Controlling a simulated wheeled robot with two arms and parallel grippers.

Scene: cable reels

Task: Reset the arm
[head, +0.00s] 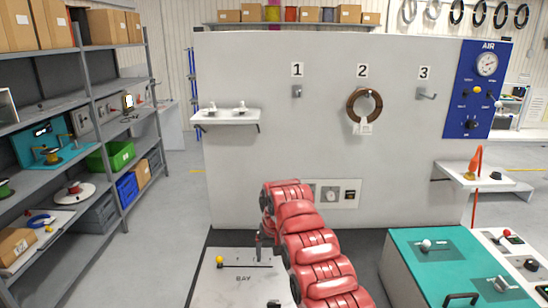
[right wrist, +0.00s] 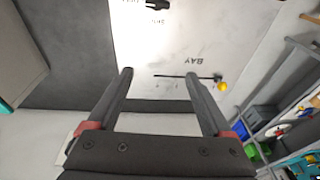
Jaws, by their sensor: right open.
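My right arm reaches forward in the head view, its red links covering part of the scene. Its gripper (head: 261,242) is small there and partly hidden by the arm, above the white panel marked BAY (head: 235,284). In the right wrist view the two dark fingers of the gripper (right wrist: 158,75) are spread apart with nothing between them. Beyond them is the BAY panel (right wrist: 180,40) with a slot and a yellow knob (right wrist: 222,86); the knob also shows in the head view (head: 219,259). My left gripper is not in view.
A grey wall panel (head: 320,110) carries hooks marked 1, 2 and 3, with a brown ring (head: 364,105) on hook 2. Shelves (head: 85,115) stand at the left. A teal-topped bench (head: 450,270) is at the right. A blue AIR board (head: 482,90) hangs at the right.

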